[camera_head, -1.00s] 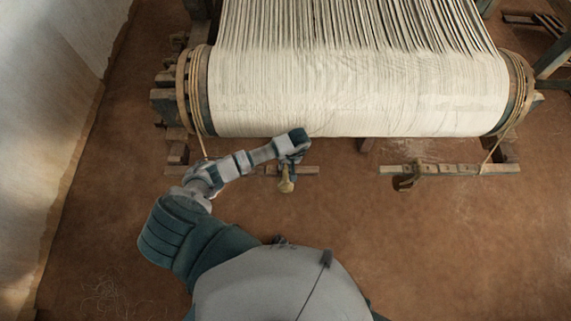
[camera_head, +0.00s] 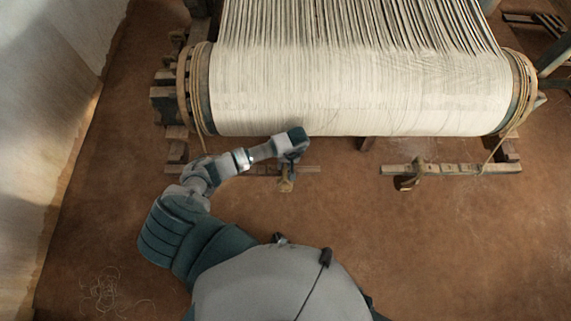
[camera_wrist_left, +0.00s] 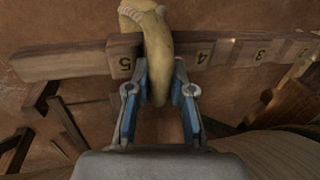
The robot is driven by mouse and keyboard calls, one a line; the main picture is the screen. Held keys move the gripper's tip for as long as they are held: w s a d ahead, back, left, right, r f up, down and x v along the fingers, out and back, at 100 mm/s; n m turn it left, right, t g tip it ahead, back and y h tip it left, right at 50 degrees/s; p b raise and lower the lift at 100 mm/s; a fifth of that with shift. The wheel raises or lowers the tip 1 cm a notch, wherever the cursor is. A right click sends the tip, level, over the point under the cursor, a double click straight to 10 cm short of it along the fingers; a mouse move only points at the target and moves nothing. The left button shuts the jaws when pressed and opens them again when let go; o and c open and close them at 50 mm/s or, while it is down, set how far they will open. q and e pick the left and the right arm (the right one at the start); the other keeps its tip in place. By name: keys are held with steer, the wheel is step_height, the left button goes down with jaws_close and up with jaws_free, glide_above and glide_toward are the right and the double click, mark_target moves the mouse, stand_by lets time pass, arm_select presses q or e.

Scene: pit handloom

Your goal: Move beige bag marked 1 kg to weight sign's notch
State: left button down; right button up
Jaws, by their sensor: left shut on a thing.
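My left gripper (camera_head: 289,158) is at the front of the loom, over the left wooden bar (camera_head: 306,170). In the left wrist view its blue-lined fingers (camera_wrist_left: 160,95) are shut on a beige bag (camera_wrist_left: 157,58). The bag is long and curved, with a tied band near its far end. It lies across the bar, beside the number 5 and left of the number 4. It also shows below the gripper in the head view (camera_head: 286,185). I cannot read a 1 kg mark or tell whether the bag touches the bar. My right gripper is out of view.
The numbered bar (camera_wrist_left: 72,62) carries dark notches and the numbers 5, 4 and 3. A second notched bar (camera_head: 455,169) with a brownish hanging thing (camera_head: 408,180) is to the right. The white cloth roll (camera_head: 360,95) is behind.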

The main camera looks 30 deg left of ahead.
arm_select(q)
steer(key=shift+a+f, duration=0.2)
steer(key=shift+a, duration=0.2)
steer(key=c, duration=0.9)
jaws_free()
steer(key=shift+d, duration=0.15)
steer(key=shift+c, duration=0.2)
steer(key=shift+d, duration=0.15)
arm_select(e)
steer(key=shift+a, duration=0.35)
